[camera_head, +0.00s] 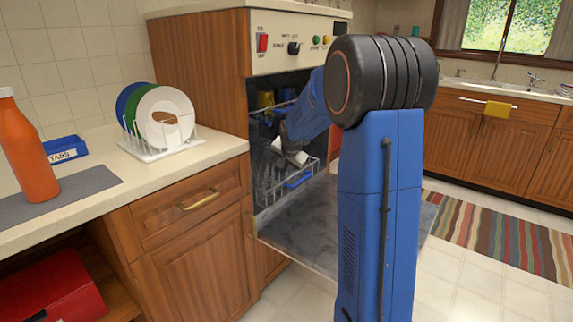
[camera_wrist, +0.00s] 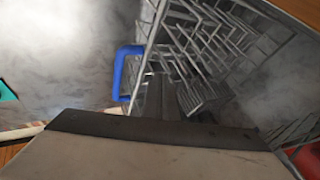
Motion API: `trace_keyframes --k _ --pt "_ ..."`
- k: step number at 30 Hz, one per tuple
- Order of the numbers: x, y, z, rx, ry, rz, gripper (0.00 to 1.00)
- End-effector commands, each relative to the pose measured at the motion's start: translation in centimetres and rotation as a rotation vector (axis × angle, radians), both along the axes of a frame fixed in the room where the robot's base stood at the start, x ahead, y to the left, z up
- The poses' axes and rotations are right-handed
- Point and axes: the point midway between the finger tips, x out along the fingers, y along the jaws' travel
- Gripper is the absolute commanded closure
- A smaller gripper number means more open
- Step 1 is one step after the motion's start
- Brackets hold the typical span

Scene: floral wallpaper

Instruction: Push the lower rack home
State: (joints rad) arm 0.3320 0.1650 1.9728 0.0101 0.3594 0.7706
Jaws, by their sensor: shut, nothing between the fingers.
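The dishwasher stands open under a cream control panel (camera_head: 292,45), with its door (camera_head: 325,232) folded down flat. The wire lower rack (camera_head: 268,180) sits low in the opening, and it also shows in the wrist view (camera_wrist: 215,50). Its blue handle (camera_head: 298,180) is at the front of the rack; in the wrist view the handle (camera_wrist: 125,72) is left of centre. My gripper (camera_head: 302,158) is shut and empty, reaching into the opening above the rack's front. My arm hides part of the rack, and I cannot tell whether the gripper touches it.
On the left counter are a plate stand (camera_head: 160,146), a blue tabs box (camera_head: 65,149) and an orange bottle (camera_head: 27,150). A red box (camera_head: 50,290) sits below. A striped rug (camera_head: 500,230) lies on open floor at right.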

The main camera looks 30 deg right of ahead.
Motion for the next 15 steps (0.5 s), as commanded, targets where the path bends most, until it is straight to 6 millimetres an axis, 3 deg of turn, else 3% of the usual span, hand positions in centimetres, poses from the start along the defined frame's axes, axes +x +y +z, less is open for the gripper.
trace_keyframes --k 6,15 --pt "1.0 -0.4 -1.4 0.0 0.0 0.0 1.0" --pt "1.2 -0.4 -1.6 0.0 -0.001 0.0 1.0"
